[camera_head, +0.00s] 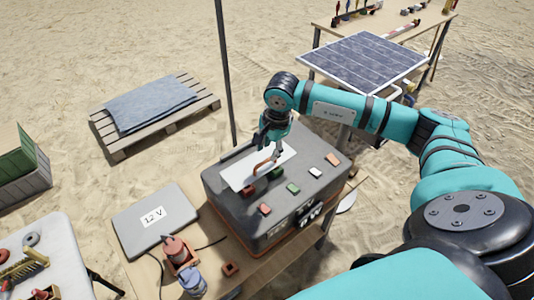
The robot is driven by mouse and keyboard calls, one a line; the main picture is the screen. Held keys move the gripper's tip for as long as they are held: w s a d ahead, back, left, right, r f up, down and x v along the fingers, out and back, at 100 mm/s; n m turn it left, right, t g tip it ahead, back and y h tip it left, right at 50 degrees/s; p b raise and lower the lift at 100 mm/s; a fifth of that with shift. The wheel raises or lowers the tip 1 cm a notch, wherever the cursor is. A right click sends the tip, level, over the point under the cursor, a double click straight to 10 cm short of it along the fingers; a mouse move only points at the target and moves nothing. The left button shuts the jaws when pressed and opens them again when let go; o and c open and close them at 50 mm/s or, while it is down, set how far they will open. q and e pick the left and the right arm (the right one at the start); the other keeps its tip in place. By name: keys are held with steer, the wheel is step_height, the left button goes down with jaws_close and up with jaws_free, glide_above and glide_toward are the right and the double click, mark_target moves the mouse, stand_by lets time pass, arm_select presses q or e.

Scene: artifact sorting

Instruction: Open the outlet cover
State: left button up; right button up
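A dark grey box (224,198), a power unit by its look, stands on the wooden table. On its top lie a white panel (243,174) and several small coloured covers or blocks: a green one (293,188), a white one (315,171), an orange one (332,159) and red ones (265,209). I cannot tell which one is the outlet cover. My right gripper (278,153) points down over the white panel, close to an orange-brown bar (264,166). Whether its fingers touch or hold the bar is unclear. My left gripper is out of view.
A grey "12 V" case (178,205), a red item (175,249) and a blue-grey item (192,280) are left of the box. A thin dark pole (226,75) rises behind it. A solar panel (363,60) stands at the back right. Open sand surrounds the tables.

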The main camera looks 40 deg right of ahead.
mark_target(267, 161)
steer(key=shift+w+f+p, duration=0.2)
steer(key=shift+w+f, duration=0.05)
steer(key=shift+f, duration=0.95)
steer(key=shift+w+f+p, duration=0.15)
steer(key=shift+w+f, duration=0.1)
steer(key=shift+f, duration=0.9)
jaws_close()
